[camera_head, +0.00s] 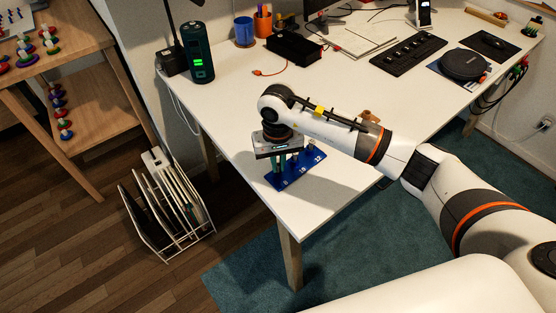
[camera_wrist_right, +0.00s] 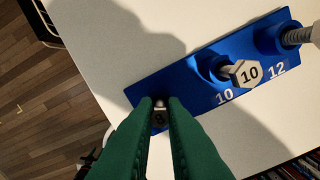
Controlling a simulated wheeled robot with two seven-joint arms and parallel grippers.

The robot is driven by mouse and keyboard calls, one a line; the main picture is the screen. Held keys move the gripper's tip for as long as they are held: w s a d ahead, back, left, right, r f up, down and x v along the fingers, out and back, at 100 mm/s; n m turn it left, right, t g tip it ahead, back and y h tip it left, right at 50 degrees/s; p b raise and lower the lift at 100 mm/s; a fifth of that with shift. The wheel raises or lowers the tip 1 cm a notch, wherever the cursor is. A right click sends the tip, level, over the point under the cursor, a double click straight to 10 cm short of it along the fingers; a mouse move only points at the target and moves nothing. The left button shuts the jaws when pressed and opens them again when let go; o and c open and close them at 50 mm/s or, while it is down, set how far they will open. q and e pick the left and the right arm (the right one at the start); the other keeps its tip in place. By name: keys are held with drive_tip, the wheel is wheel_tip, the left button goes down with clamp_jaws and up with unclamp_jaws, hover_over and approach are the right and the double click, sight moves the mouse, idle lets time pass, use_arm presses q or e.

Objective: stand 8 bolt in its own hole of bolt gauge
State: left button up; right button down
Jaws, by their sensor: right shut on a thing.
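The blue bolt gauge (camera_head: 312,163) lies near the white table's front corner, with white numbers along one edge. It also shows in the wrist view (camera_wrist_right: 205,92). My right gripper (camera_wrist_right: 161,104) has its green fingers pointing down at the gauge's 8 end. They are shut on a small metal piece, the 8 bolt (camera_wrist_right: 160,113), marked 8 and mostly hidden between the fingertips. I cannot tell how deep its shank sits, because the hole is hidden. In the head view the right gripper (camera_head: 282,163) covers part of the gauge. My left gripper is out of view.
The 10 bolt (camera_wrist_right: 245,73) and the 12 bolt (camera_wrist_right: 296,37) stand at their numbered places on the gauge. The table (camera_head: 225,125) is bare around the gauge. A dark green cylinder (camera_head: 198,55) stands at the back left; a file rack (camera_head: 165,205) is on the floor.

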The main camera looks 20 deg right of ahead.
sight(278, 165)
drive_tip(key=shift+f, duration=0.1)
drive_tip(key=c, duration=1.9)
unclamp_jaws()
drive_tip(key=shift+c, duration=0.2)
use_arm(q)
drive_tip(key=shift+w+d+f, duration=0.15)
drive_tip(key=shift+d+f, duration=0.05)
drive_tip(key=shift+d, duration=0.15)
use_arm(e)
drive_tip(key=o, duration=0.4)
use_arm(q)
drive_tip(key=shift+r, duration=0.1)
use_arm(e)
drive_tip(key=shift+o, duration=0.2)
